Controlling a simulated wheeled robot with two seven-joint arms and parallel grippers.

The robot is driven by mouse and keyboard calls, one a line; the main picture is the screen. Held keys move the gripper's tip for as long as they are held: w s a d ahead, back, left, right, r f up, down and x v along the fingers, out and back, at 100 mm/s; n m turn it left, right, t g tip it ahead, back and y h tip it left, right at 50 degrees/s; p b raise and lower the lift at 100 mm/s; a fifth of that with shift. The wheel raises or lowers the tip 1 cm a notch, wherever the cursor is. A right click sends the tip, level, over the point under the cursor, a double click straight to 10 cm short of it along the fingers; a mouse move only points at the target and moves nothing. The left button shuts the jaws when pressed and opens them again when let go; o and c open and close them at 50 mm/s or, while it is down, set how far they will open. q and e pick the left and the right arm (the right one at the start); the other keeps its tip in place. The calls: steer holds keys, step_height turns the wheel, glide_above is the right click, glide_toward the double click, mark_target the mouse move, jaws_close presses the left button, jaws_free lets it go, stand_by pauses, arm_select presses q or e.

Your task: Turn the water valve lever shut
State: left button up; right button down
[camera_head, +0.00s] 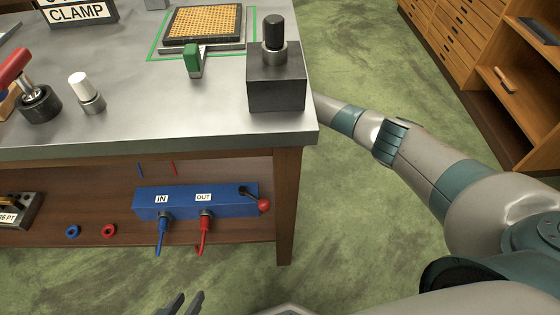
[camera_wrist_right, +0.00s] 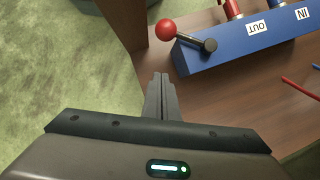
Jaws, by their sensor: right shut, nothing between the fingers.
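The blue valve block (camera_head: 195,199) is mounted below the tabletop and carries IN and OUT labels. Its black lever with a red ball knob (camera_head: 264,205) points right and slightly down at the block's right end. In the right wrist view, the red knob (camera_wrist_right: 166,29) and the block (camera_wrist_right: 235,45) lie just beyond my right gripper (camera_wrist_right: 161,76), which is shut, empty and apart from the lever. My right gripper is hidden in the head view, where its arm passes behind the bench. My left gripper (camera_head: 184,303) shows only its fingertips at the bottom edge, spread apart and empty.
Blue and red hoses (camera_head: 203,240) hang from the block. A bench leg (camera_head: 288,200) stands right of the lever. The metal tabletop (camera_head: 170,128) overhangs above, with a dark block and knob (camera_head: 276,85) near its corner. Green floor (camera_head: 340,235) is open at the right.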

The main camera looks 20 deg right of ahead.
mark_target(254, 198)
steer(key=s+a+f, duration=0.3)
steer(key=s+a, duration=0.1)
steer(key=shift+s+f, duration=0.25)
steer(key=shift+f, duration=0.1)
arm_select(q)
steer(key=shift+r, duration=0.1)
arm_select(e)
steer(key=shift+a, duration=0.1)
arm_select(q)
steer(key=s+a+f+g+y+p, duration=0.3)
steer(key=s+a+f+g+p, duration=0.1)
steer(key=a+p, duration=0.35)
step_height(254, 198, down, 9)
steer(key=p, duration=0.3)
steer(key=shift+g, duration=0.3)
arm_select(e)
steer(key=s+m, duration=0.1)
steer(key=s+a+m+t, duration=0.1)
steer(key=m, duration=0.1)
steer(key=shift+a+y, duration=0.15)
steer(key=shift+y, duration=0.25)
